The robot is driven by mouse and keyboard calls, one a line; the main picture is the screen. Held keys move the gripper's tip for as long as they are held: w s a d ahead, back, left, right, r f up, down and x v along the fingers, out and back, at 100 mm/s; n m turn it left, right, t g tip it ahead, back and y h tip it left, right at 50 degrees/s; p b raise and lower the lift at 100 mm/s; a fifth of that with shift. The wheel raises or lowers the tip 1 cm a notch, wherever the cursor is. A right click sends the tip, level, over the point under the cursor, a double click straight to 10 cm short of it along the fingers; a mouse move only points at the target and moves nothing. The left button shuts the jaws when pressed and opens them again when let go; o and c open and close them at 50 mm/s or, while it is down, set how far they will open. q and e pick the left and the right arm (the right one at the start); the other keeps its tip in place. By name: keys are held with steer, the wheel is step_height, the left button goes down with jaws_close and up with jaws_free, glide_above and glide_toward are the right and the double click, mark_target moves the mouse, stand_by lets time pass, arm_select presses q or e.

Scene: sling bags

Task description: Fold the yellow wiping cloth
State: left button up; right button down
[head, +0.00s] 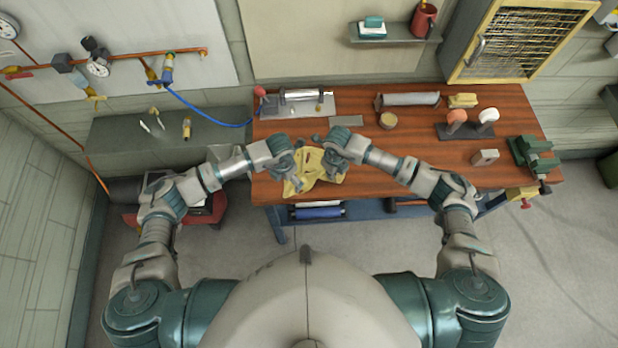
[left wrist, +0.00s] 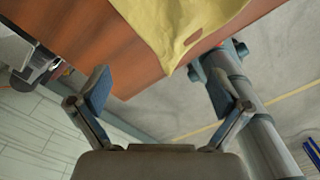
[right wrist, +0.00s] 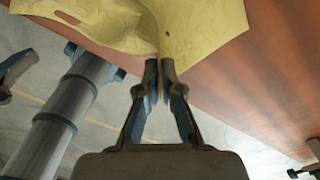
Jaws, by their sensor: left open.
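The yellow wiping cloth (head: 319,180) lies crumpled at the front edge of the wooden table, with a corner hanging over the edge. My right gripper (head: 328,153) is at its right back part. In the right wrist view, the fingers (right wrist: 161,72) are closed together on a raised fold of the cloth (right wrist: 125,28). My left gripper (head: 288,165) is at the cloth's left side. In the left wrist view, its fingers (left wrist: 168,95) are wide apart with nothing between them, and the cloth (left wrist: 187,25) lies beyond the tips. The cloth has a hole in it there.
The wooden table (head: 420,170) is bare right of the cloth. Behind stand a metal tray with a cylinder (head: 300,103), a small round tin (head: 388,121) and a grey plate (head: 346,122). A dark holder (head: 465,131), a small block (head: 485,157) and a green vise (head: 533,153) stand right.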

steer(key=shift+r+p, duration=0.55)
steer(key=shift+r, duration=0.05)
arm_select(q)
steer(key=shift+r, duration=2.75)
arm_select(e)
steer(key=shift+f, duration=0.15)
arm_select(q)
step_height(320, 180, up, 8)
steer(key=shift+w, duration=0.1)
arm_select(e)
jaws_free()
steer(key=shift+r, duration=2.8)
